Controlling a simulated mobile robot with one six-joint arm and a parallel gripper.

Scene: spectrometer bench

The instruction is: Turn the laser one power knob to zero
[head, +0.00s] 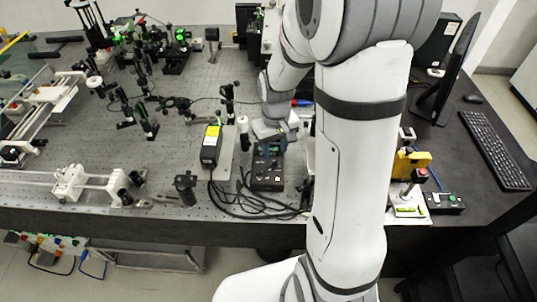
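A small black control box (268,182) stands near the front edge of the bench, with a lit green display and small controls on its top. I cannot tell from its markings whether it belongs to laser one. My gripper (271,149) points down over the back part of this box. Its fingertips are small and dark here, so I cannot tell whether they are open or touching a knob. The power knob itself is not clear; it is too small or hidden by my gripper. A black laser-like box with a yellow label (211,146) stands just left of it.
Black cables (248,204) lie in loops in front of the control box. Optics mounts (150,75) crowd the bench at the back left. A yellow device with a red button (412,165), a monitor (458,70) and a keyboard (494,150) are at right.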

